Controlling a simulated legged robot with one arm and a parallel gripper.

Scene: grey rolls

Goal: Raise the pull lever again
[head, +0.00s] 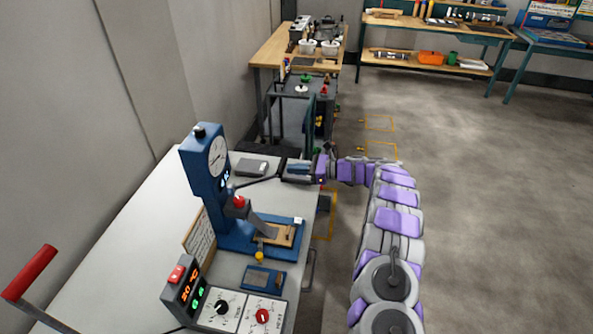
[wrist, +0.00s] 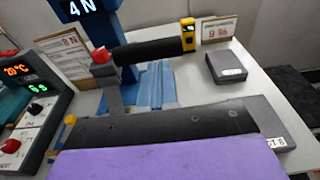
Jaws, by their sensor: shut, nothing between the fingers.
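The blue press (head: 207,177) with a round dial stands on the white bench; its top reads "4 N" in the wrist view (wrist: 88,8). A dark lever (head: 256,182) sticks out from the press towards my gripper. In the wrist view its thick black grip (wrist: 152,52) lies nearly level, beyond my gripper and apart from it in the picture. My gripper (head: 287,170) is at the right of the press, near the lever's outer end; I cannot tell if they touch. It is shut and empty.
A red-handled lever (head: 30,272) rises at the near left. A control box (head: 184,292) with digits and knobs stands in front of the press. A grey box (head: 252,167) lies behind it. The floor (head: 480,220) at the right is clear.

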